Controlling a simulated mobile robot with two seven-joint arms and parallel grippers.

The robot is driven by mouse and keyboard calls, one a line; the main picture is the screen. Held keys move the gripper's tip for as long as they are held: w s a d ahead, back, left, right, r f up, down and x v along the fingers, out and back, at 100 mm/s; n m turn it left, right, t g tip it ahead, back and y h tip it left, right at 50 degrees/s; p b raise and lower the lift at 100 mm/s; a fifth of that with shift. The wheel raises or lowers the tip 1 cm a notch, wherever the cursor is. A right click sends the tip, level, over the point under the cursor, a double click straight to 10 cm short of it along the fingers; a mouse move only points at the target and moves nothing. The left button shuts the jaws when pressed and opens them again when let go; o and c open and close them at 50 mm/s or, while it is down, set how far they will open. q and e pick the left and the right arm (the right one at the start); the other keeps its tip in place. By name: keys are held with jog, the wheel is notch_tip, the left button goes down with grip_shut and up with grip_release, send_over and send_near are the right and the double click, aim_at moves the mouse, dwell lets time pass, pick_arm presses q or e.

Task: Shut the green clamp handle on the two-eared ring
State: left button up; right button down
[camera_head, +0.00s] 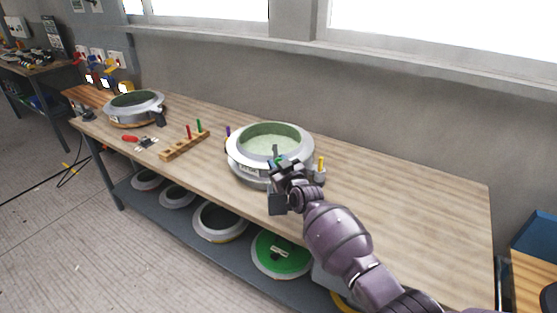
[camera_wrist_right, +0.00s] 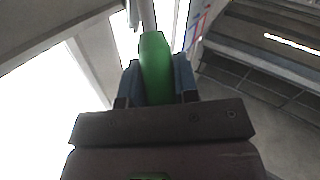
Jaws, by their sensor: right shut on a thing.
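A round grey metal ring mould (camera_head: 237,165) with a pale green inside stands on the wooden bench. I take it for the two-eared ring, though its ears cannot be made out clearly. My right gripper (camera_head: 280,166) is at its front rim. In the right wrist view the green clamp handle (camera_wrist_right: 155,62) sits between the blue-grey fingers of that gripper (camera_wrist_right: 158,82), which is shut on it. A grey rod runs out beyond the handle's tip. In the head view the gripper hides most of the handle and clamp. My left gripper is not in view.
A purple handle (camera_head: 228,132) and a yellow handle (camera_head: 321,163) stand at the ring's sides. A wooden peg rack (camera_head: 184,146), a red-handled tool (camera_head: 130,139) and another ring mould (camera_head: 119,121) lie to the left. The bench (camera_head: 420,205) is clear on the right.

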jog(key=shift+w+r+g+p, duration=0.35)
jog(key=shift+w+g+p, duration=0.05)
jog(key=shift+p, duration=0.35)
jog(key=c, duration=0.9)
grip_release()
jog(key=shift+f, duration=0.15)
jog(key=shift+o, duration=0.2)
jog(key=shift+s, duration=0.15)
jog(key=shift+s+d, duration=0.1)
jog(key=shift+s, duration=0.1)
jog(key=v, duration=1)
jog(key=shift+b, duration=0.35)
jog(key=shift+s, duration=0.1)
